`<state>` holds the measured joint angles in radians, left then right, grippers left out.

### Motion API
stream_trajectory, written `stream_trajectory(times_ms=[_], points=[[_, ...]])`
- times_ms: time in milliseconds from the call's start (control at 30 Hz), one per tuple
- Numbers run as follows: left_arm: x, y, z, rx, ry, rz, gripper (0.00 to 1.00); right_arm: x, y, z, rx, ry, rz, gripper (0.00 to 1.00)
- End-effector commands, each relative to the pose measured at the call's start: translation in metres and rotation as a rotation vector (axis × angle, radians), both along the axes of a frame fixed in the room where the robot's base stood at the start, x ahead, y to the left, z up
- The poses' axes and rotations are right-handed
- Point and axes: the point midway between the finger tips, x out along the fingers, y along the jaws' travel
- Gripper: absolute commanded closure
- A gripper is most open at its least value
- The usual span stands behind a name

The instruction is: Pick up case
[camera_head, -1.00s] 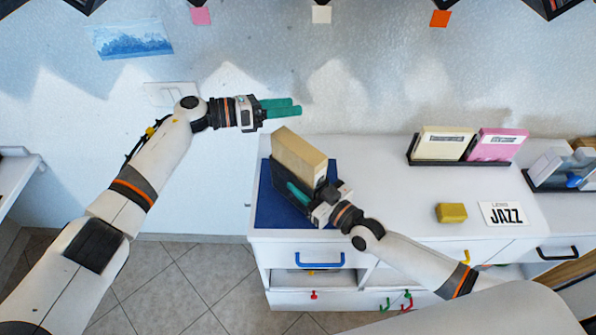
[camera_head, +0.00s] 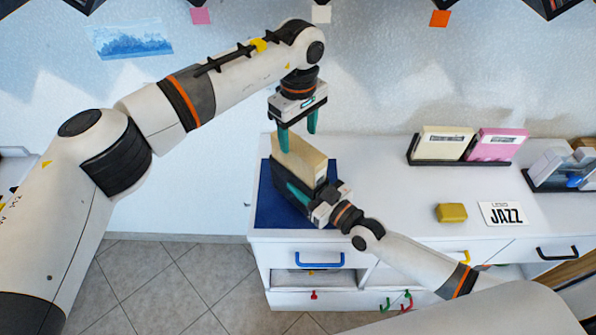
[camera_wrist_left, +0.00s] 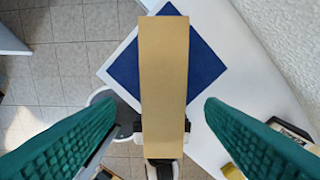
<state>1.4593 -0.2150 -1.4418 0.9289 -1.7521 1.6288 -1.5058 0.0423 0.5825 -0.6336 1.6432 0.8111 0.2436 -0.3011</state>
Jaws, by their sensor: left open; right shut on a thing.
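A tan case (camera_head: 300,157) stands upright in a black holder (camera_head: 284,180) on a blue mat (camera_head: 275,209) at the left end of the white counter. My left gripper (camera_head: 298,142) is open and points down just above the case. In the left wrist view the case's top edge (camera_wrist_left: 164,70) lies between the two green fingers, with a gap on each side. My right gripper (camera_head: 305,198) is shut at the holder's near side. It seems to grip the black holder; its far finger is hidden.
Another black holder (camera_head: 440,160) with a cream case (camera_head: 446,142) and a pink case (camera_head: 496,144) stands at the back right. A yellow block (camera_head: 451,212) and a JAZZ card (camera_head: 504,213) lie on the counter. The counter's middle is clear.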

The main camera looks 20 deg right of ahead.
Motion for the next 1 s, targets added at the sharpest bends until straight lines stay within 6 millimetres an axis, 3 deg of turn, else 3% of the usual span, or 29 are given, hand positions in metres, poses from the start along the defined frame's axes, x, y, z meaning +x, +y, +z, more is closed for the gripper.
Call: stream_trajectory(times_ms=[267,600,833,1000], points=[[0.001,0.0,-0.02,-0.002,0.001,0.001,0.36,0.0,0.0,0.0,0.0,-0.001,0.0,0.74],[0.004,-0.001,-0.065,-0.001,0.003,0.002,0.36,0.0,0.0,0.0,0.0,-0.001,0.0,0.74],[0.005,-0.001,-0.067,-0.004,0.0,0.002,0.36,0.0,0.0,0.0,0.001,0.0,0.0,0.74],[0.005,-0.001,-0.067,-0.004,0.0,0.002,0.64,0.0,0.0,0.0,0.001,0.0,0.0,0.74]])
